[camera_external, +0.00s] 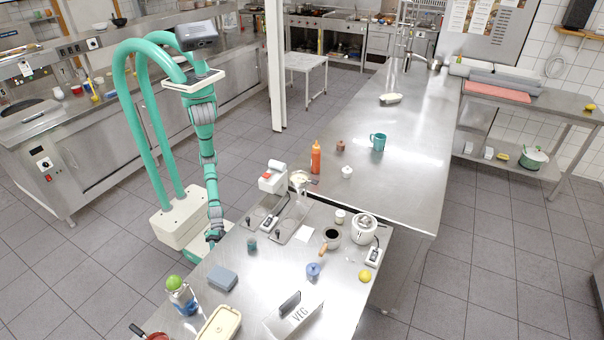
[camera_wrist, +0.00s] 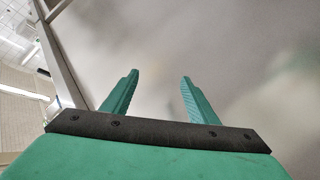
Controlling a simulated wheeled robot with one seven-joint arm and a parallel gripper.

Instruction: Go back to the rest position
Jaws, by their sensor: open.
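My gripper (camera_wrist: 159,78) is open, with its two green fingers spread apart and nothing between them. In the external view my arm hangs straight down, and my gripper (camera_external: 214,240) is at its lower end, beside the left edge of the front steel table (camera_external: 262,290). The fingers are too small there to make out. In the wrist view a blurred grey surface fills most of the picture beyond the fingers, and I cannot tell how far off it is.
A counter (camera_external: 130,110) stands behind my arm. Tiled floor (camera_external: 110,250) is clear at left.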

